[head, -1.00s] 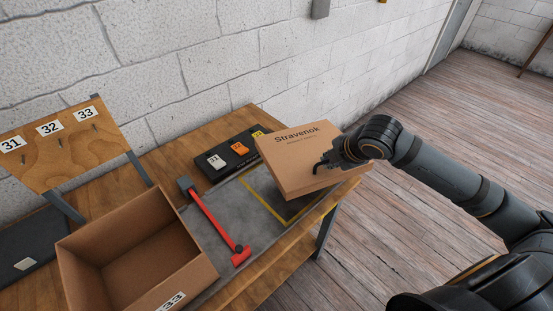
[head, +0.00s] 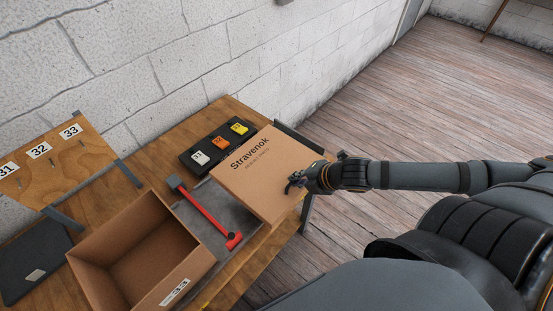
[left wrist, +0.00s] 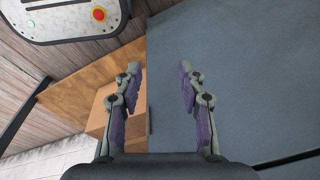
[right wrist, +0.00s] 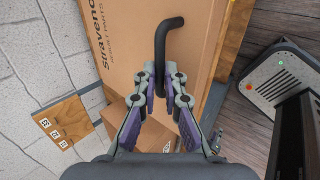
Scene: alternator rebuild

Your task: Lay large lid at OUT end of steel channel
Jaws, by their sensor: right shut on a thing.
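The large lid (head: 255,170) is a flat brown cardboard piece marked "Stravenok". In the head view it is over the right end of the grey channel-like strip (head: 190,212) on the bench and hides that end. I cannot tell whether it rests there or hovers. My right gripper (head: 292,184) is at its near right edge. In the right wrist view, the right gripper (right wrist: 160,82) is shut on a black bent handle (right wrist: 161,40) in front of the lid (right wrist: 130,45). My left gripper (left wrist: 158,78) is open and empty in its wrist view, with a grey surface beyond.
A red lever-like tool (head: 205,213) lies across the strip, left of the lid. An open cardboard box (head: 180,285) stands at the front left. A black tray (head: 189,161) with white, orange and yellow tags lies behind. A numbered peg board (head: 50,165) stands at the left.

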